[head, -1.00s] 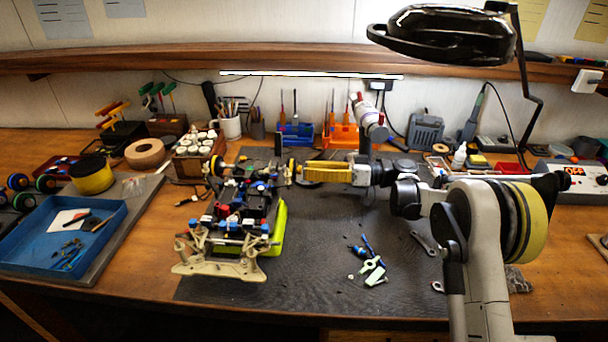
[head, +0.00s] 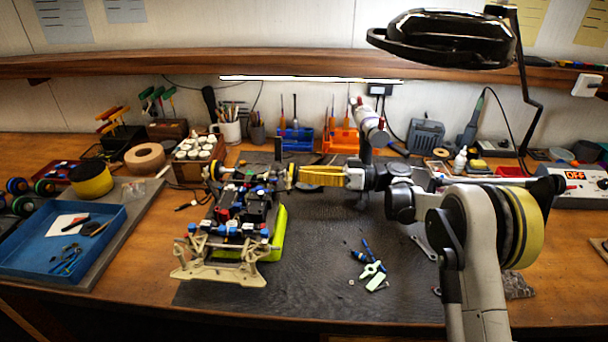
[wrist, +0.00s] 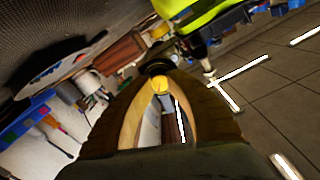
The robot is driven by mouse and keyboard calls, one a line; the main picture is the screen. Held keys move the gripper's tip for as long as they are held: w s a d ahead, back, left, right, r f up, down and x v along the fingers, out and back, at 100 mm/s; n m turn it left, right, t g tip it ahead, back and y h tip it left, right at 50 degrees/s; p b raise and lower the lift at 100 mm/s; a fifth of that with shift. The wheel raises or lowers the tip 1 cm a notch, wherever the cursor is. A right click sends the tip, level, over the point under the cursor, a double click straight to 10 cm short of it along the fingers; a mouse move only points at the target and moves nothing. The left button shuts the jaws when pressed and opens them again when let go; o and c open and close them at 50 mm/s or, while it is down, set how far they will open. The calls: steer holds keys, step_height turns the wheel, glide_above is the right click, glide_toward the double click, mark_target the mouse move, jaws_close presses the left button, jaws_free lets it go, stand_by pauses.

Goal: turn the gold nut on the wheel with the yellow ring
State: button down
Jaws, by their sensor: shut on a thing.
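The RC car chassis (head: 240,215) stands on the dark mat, its cream bumper toward the front. The wheel with the yellow ring (head: 292,172) is at its right rear; in the wrist view its dark tyre (wrist: 160,64) shows just beyond my fingertips. My gripper (head: 299,175) reaches in from the right, level with that wheel. In the wrist view, my gripper's two fingers (wrist: 160,86) bow around a gap and close at their tips on the gold nut (wrist: 160,82). The fingers hide part of the nut and the wheel's face.
A lime-green body shell or stand (head: 279,235) lies beside the chassis. Loose tools and small parts (head: 370,268) lie on the mat (head: 320,285) at front right. A blue tray (head: 60,240) is at left. A lamp (head: 445,38) hangs overhead. The mat's front middle is clear.

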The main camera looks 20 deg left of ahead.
steer(key=shift+m, duration=0.3)
steer(key=m, duration=0.4)
steer(key=shift+m, duration=0.3)
steer(key=m, duration=0.4)
steer(key=shift+p, duration=0.3)
steer(key=shift+m, duration=0.3)
steer(key=c, duration=1.3)
jaws_free()
steer(key=shift+o, duration=0.2)
steer(key=v, duration=1.2)
